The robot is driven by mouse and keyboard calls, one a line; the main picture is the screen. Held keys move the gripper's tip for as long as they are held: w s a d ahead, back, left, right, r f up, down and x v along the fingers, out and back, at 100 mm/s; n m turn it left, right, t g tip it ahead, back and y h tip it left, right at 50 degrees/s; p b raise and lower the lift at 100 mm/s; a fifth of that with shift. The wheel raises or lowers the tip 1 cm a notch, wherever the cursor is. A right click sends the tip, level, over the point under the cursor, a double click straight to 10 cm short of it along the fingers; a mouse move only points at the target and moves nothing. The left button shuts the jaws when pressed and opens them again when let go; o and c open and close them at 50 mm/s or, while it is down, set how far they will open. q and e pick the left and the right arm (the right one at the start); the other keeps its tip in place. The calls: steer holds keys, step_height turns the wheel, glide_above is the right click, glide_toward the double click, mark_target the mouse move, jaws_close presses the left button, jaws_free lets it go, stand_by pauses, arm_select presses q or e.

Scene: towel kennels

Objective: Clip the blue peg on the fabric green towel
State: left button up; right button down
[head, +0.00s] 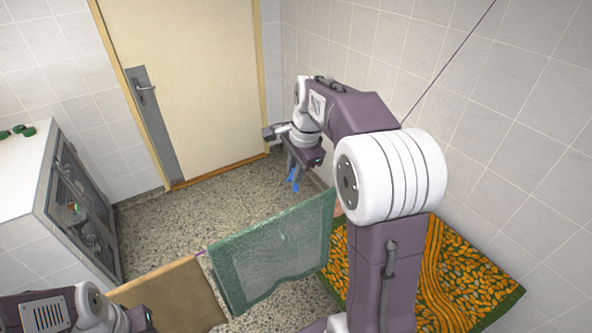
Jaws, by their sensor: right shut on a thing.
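The green towel (270,258) hangs in the middle of the head view, its top edge sloping up to the right. My right gripper (293,178) is shut on the blue peg (294,182), above and beyond the towel's top edge. The peg points down and appears apart from the towel. The gripper's fingers partly cover the peg. My left arm shows at the bottom left; the end of its gripper (143,318) is small and cut off by the frame, so its jaws cannot be made out.
A thin dark line (455,55) runs down from the top right behind my right arm. A brown panel or cloth (175,294) is left of the towel. An orange and green patterned cloth (460,278) is at the right. A white-topped cabinet (28,170) stands left; a door (190,80) is behind.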

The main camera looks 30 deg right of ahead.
mark_target(297, 190)
steer(key=f+b, duration=0.1)
steer(key=f, duration=0.1)
steer(key=f+b, duration=0.4)
steer(key=shift+s+d+f, duration=0.2)
steer(key=shift+s+f, duration=0.05)
steer(key=shift+f, duration=0.15)
steer(key=shift+s+d+r, duration=0.1)
steer(key=shift+s+d, duration=0.05)
steer(key=shift+s, duration=0.05)
steer(key=shift+w, duration=0.1)
steer(key=shift+p, duration=0.3)
stand_by(0.6)
steer(key=shift+f+b, duration=0.5)
steer(key=shift+f, duration=0.2)
